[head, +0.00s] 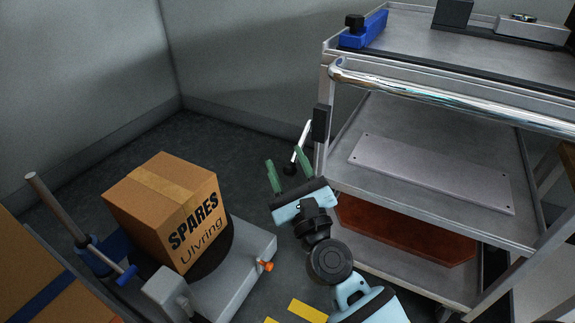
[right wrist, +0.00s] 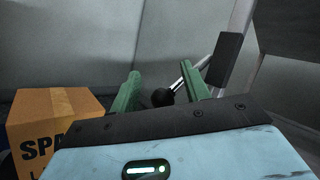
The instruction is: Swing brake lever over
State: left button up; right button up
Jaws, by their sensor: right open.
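The brake lever is a pale rod (head: 304,135) ending in a black ball knob (head: 290,169), beside the cart's near left leg. In the right wrist view its knob (right wrist: 161,97) shows between my green fingers, and its rod slants up to the right, partly behind the right finger. My right gripper (head: 283,157) is open, with one finger on each side of the knob. I cannot tell whether either finger touches it. In the right wrist view the open gripper (right wrist: 160,72) points toward the wall. My left gripper is not in view.
The steel cart (head: 450,62) stands on the right, with a chrome handle (head: 450,98) and a black block (head: 321,122) on its leg. A cardboard SPARES box (head: 165,210) sits on a grey platform (head: 240,262) at left. Dark floor lies between box and cart.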

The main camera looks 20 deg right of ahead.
jog(key=v, duration=0.7)
jog(key=shift+s+b, duration=0.35)
jog(key=shift+s, duration=0.05)
jog(key=shift+f, duration=0.1)
